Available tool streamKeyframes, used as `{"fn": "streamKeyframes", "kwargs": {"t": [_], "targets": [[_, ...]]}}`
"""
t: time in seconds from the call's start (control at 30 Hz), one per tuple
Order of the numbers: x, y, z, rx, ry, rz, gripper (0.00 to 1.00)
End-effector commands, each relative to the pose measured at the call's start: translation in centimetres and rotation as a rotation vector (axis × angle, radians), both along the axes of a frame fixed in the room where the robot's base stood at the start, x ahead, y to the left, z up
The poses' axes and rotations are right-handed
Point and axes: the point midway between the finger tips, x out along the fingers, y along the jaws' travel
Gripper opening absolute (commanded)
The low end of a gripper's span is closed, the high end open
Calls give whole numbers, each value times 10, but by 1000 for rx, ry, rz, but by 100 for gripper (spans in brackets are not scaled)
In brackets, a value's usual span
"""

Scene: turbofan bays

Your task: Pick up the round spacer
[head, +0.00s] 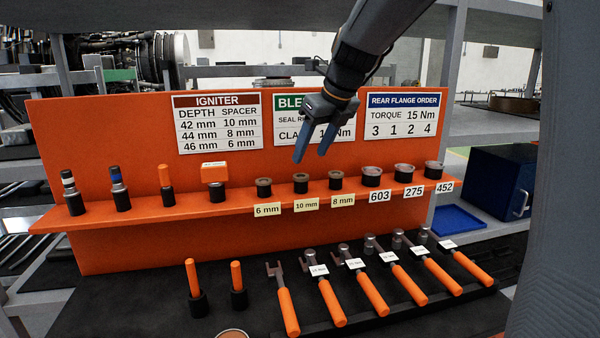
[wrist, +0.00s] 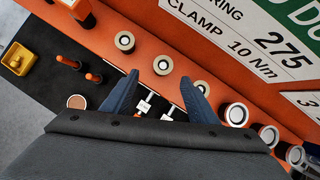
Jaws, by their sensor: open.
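Three round spacers stand on the orange shelf: one above the 6 mm label (head: 264,187), one above the 10 mm label (head: 301,183) and one above the 8 mm label (head: 336,180). My gripper (head: 311,158) is open and empty, above the shelf near the 10 mm and 8 mm spacers. The 10 mm spacer appears beyond the gap between the fingertips (wrist: 160,85).
An orange back panel with signs (head: 218,122) rises behind the shelf. Labelled rings (head: 371,177) stand to the right, an orange block (head: 214,172) and plug-like parts (head: 166,178) to the left. Orange-handled tools (head: 330,302) lie below. A blue bin (head: 500,178) stands right.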

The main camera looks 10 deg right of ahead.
Motion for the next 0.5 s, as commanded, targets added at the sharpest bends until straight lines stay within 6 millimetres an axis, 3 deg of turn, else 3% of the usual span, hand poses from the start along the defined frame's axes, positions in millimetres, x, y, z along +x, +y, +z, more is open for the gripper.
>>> {"fn": "streamKeyframes", "kwargs": {"t": [0.13, 0.5], "targets": [[6, -5, -1, 27, 5, -50, 54], [22, -2, -35, 26, 8, -57, 54]]}}
